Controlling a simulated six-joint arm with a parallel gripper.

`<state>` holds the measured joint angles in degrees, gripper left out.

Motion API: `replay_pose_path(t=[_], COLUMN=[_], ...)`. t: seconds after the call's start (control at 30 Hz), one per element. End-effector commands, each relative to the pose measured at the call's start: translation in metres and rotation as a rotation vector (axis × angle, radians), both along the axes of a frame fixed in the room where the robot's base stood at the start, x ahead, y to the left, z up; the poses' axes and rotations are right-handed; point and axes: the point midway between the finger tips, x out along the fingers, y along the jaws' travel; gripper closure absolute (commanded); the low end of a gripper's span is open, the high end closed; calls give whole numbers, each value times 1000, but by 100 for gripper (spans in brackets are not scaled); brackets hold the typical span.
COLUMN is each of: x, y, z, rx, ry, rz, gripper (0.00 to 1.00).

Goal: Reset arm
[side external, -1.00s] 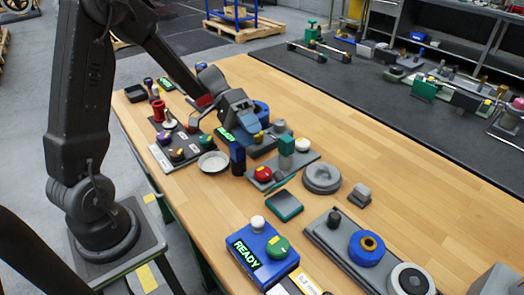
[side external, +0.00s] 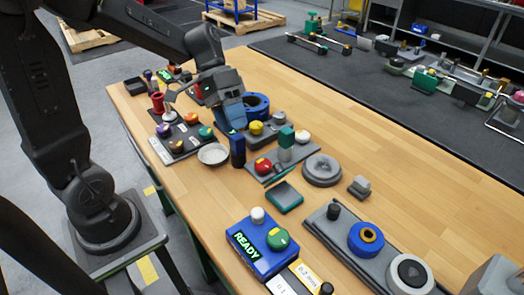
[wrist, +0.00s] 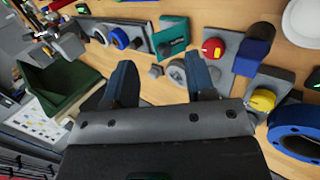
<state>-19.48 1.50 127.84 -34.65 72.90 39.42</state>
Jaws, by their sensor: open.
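My gripper (side external: 234,122) points down over the far-left part of the wooden workbench, near the blue ring (side external: 257,105) and the yellow knob (side external: 256,127). In the wrist view my gripper (wrist: 163,80) has its two dark blue fingers apart, with nothing held between them. The blue ring (wrist: 297,130) is beside the right finger, and the yellow knob (wrist: 261,99) and red knob (wrist: 213,47) lie beyond it. A blue box (side external: 262,248) with a green READY display, a white knob and a green knob sits at the front of the bench.
A plate with a red knob (side external: 263,166) and a dark blue block (side external: 238,151) stand near my gripper. A white dish (side external: 213,154) and a board with coloured knobs (side external: 180,140) are to the left. The bench's right side (side external: 400,200) has bare wood.

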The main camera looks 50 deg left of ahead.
Motion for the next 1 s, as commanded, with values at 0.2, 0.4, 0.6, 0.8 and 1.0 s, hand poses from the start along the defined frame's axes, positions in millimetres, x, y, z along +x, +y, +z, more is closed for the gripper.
replay_pose_path(t=[0.2, 0.4, 0.6, 0.8, 1.0], x=[-49, -81, -96, -98, -98], y=[-17, -18, -15, -14, -14], z=[23, 38, 48, 50, 50], rx=[334, 537, 614, 627, 626], ry=[-147, -355, -506, -541, -539], rz=[29, 115, 188, 208, 208], gripper=[50, 50, 50, 50, 50])
